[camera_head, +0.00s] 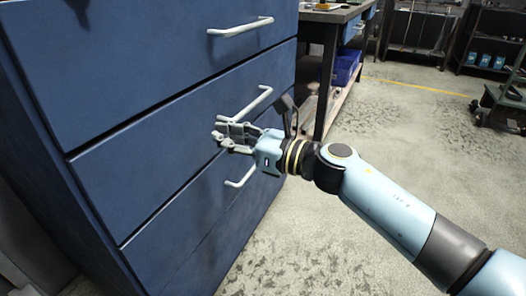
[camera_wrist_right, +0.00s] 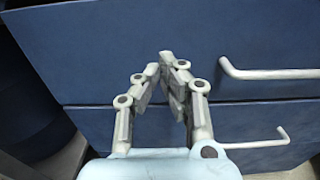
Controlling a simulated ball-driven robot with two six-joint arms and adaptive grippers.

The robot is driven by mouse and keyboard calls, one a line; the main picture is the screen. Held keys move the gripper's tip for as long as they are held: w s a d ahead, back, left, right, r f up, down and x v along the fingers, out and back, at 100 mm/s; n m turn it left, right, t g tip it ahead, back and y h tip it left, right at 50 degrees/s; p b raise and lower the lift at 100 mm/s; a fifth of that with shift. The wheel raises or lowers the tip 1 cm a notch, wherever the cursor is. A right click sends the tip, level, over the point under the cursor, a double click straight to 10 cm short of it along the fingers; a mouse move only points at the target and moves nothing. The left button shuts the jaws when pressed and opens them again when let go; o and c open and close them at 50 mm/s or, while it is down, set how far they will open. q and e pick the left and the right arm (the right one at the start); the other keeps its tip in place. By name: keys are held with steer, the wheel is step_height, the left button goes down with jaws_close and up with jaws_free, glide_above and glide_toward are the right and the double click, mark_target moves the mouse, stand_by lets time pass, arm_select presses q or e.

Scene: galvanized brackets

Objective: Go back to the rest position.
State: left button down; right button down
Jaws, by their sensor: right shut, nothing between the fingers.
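My right gripper (camera_head: 222,134) is in front of a blue drawer cabinet (camera_head: 130,62), near the handle of the middle drawer (camera_head: 255,104). In the right wrist view my right gripper (camera_wrist_right: 166,62) points at the drawer fronts. Its fingers come together at the tips with nothing between them. The fingertips are left of the handles in that view. Whether they touch the cabinet, I cannot tell. My left gripper does not show.
The cabinet has an upper handle (camera_head: 240,27) and a lower handle (camera_head: 241,177). A workbench (camera_head: 331,16) with a blue bin (camera_head: 347,66) stands behind it. Dark shelves (camera_head: 420,30) and a wheeled cart (camera_head: 500,100) are at the back right. The concrete floor (camera_head: 420,135) is open on the right.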

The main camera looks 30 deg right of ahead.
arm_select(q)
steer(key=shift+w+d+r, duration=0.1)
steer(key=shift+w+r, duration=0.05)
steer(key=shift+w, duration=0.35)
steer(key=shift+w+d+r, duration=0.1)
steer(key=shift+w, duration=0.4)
arm_select(e)
steer(key=v, duration=0.7)
steer(key=shift+d, duration=0.25)
